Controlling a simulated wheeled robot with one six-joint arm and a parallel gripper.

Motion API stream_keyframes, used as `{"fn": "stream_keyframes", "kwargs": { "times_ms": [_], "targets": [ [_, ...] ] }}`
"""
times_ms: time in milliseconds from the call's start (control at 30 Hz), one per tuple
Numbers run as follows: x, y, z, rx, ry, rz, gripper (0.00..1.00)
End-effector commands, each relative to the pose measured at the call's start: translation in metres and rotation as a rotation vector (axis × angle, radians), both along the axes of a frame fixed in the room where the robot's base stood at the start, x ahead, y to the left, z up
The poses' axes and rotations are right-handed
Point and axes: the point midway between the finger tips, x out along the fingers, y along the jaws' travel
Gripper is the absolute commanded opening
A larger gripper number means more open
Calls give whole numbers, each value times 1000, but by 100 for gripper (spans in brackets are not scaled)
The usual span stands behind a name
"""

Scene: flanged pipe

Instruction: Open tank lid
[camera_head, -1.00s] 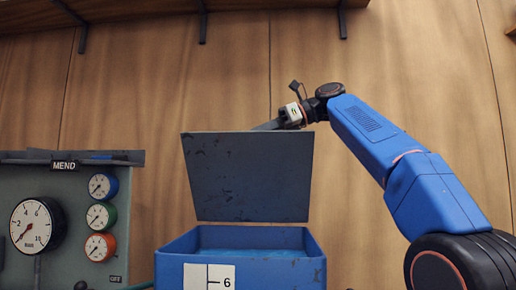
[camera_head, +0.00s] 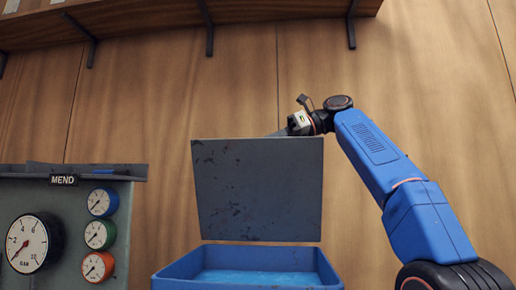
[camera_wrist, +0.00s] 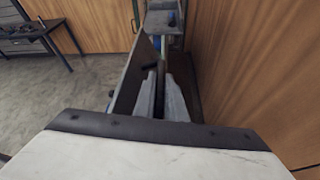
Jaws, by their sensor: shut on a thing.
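The tank lid (camera_head: 258,190) is a dark grey, scuffed plate standing nearly upright behind the blue tank (camera_head: 175,272). The tank is open, with light blue liquid or lining showing inside. My gripper (camera_head: 282,133) is at the lid's top edge, its fingers partly hidden behind the lid. In the wrist view the lid (camera_wrist: 131,75) shows as a thin slanted panel, and my gripper (camera_wrist: 160,98) has its two grey fingers close together around a dark part beside it. The gripped part is likely the lid's handle, mostly hidden.
A grey gauge panel (camera_head: 68,205) marked MEND, with several gauges, stands left of the tank. A wooden wall (camera_head: 420,100) is close behind the lid, with a bracketed shelf (camera_head: 240,14) above. A dark table (camera_wrist: 40,35) stands far off in the wrist view.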

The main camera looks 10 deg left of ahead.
Motion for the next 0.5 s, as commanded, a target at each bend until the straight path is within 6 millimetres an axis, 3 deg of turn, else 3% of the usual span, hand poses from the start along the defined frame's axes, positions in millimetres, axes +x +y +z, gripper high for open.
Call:
{"fn": "stream_keyframes", "kwargs": {
  "times_ms": [500],
  "targets": [
    [2, -6, 2, 0, -1, -2, 19]
  ]
}}
